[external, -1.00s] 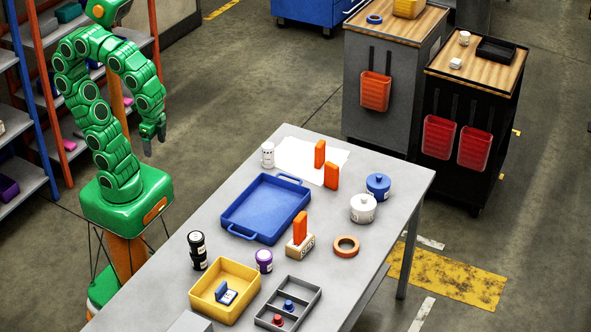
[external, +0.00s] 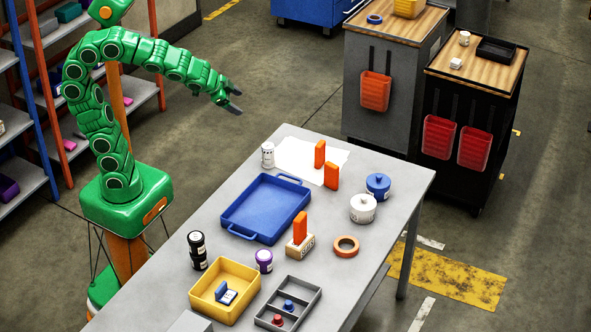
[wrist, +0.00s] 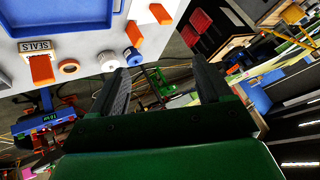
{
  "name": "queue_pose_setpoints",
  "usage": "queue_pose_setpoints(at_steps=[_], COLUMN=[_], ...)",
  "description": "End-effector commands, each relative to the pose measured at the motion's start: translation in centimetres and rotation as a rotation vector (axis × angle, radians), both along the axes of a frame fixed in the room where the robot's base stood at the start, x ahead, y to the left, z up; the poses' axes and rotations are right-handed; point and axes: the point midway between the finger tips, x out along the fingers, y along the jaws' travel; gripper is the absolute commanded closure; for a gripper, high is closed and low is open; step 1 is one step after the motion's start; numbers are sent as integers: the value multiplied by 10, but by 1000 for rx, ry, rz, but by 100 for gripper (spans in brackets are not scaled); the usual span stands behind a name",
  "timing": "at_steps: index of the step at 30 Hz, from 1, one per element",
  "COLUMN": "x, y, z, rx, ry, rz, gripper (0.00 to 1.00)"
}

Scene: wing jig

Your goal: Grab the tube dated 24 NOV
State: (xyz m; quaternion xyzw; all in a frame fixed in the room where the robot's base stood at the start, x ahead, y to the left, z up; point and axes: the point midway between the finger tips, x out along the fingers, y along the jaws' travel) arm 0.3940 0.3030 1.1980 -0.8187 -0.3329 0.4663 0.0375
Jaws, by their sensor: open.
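No tube with a readable 24 NOV date shows, so I cannot tell which object it is. Small labelled cylinders stand on the grey table: a white stack (external: 267,155) at the far left edge, a black stack (external: 197,250) at the near left, and a purple one (external: 263,262) beside the yellow tray. Three orange upright pieces also stand there: one (external: 300,228) in a block marked SEALS (wrist: 38,46), two (external: 320,153) (external: 332,176) by a white sheet. My gripper (external: 236,100) is open and empty in the air beyond the table's far left edge. Its fingers (wrist: 162,80) show in the wrist view.
The table (external: 379,220) holds a blue tray (external: 265,207), a yellow tray (external: 225,305), a grey divided tray (external: 288,305), an orange ring (external: 346,246), a white pot (external: 362,209) and a blue pot (external: 378,186). Two carts stand behind. Shelves are at left.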

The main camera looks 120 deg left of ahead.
Motion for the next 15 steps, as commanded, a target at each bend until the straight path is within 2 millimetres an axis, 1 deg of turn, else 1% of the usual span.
queue_pose_setpoints(at_steps=[1, 6, 12, 15], x=[2, 13, 23, 25], y=[18, 67, 115, 136], z=[3, 19, 30, 34], rx=[27, 119, 197, 225], ry=[-21, -106, -191, -230], rz=[11, 3, -34, -61], gripper=[22, 22, 22, 22])
